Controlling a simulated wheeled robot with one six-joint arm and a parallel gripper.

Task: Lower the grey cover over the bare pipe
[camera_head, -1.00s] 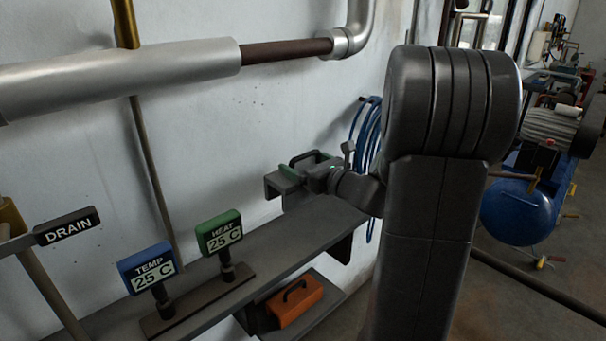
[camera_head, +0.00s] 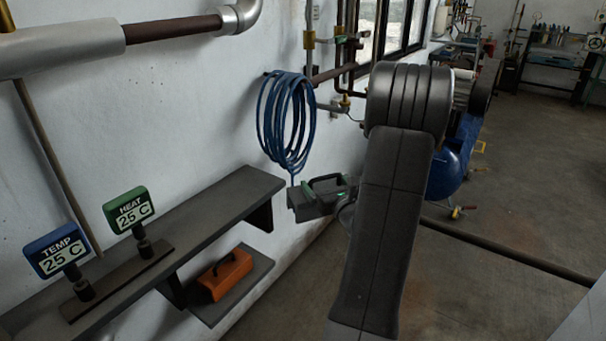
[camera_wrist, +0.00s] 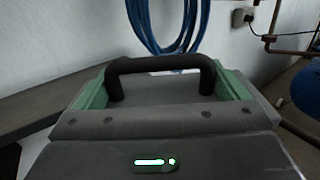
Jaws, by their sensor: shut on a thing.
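The bare pipe (camera_head: 170,28) is a brown stretch on the wall at upper left, between a silver-grey pipe sleeve (camera_head: 60,46) and a metal elbow (camera_head: 238,16). My gripper (camera_head: 328,184) is shut on the grey cover (camera_head: 304,208), which has a dark arched handle. In the wrist view the handle (camera_wrist: 160,64) stands up between my green jaw pads, and grey cover surface (camera_wrist: 165,98) shows below it. The cover is held in the air off the right end of the shelf, well below and right of the bare pipe. Its underside is hidden.
A grey wall shelf (camera_head: 225,203) carries the TEMP (camera_head: 57,250) and HEAT (camera_head: 129,210) gauges. An orange toolbox (camera_head: 226,273) sits on a lower shelf. A blue hose coil (camera_head: 287,122) hangs behind the cover. A blue tank (camera_head: 450,165) stands at right; open floor lies between.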

